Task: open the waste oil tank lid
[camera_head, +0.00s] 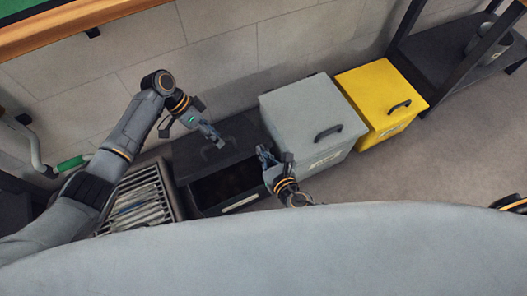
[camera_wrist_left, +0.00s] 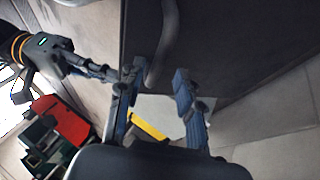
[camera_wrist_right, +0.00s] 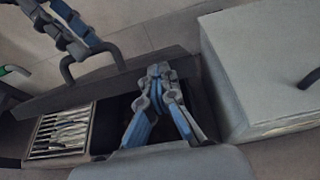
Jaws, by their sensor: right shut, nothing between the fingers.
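The dark box (camera_head: 190,187) that I take for the waste oil tank stands against the wall, its black inside partly showing. Its lid (camera_head: 183,153) is raised and tilted back, and bears a curved handle (camera_wrist_right: 66,72). My left gripper (camera_head: 213,136) is open at the lid's handle; in the left wrist view the handle (camera_wrist_left: 165,45) lies just beyond and between its spread fingers (camera_wrist_left: 157,95). I cannot tell if they touch. My right gripper (camera_head: 268,158) is shut and empty, over the right side of the opening, by the lid's lower edge in the right wrist view (camera_wrist_right: 158,72).
A grey lidded box (camera_head: 305,105) stands close on the right, then a yellow one (camera_head: 375,85). A grated crate (camera_head: 140,195) is on the left. A dark shelf frame (camera_head: 450,55) stands at the far right. The floor in front of the yellow box is clear.

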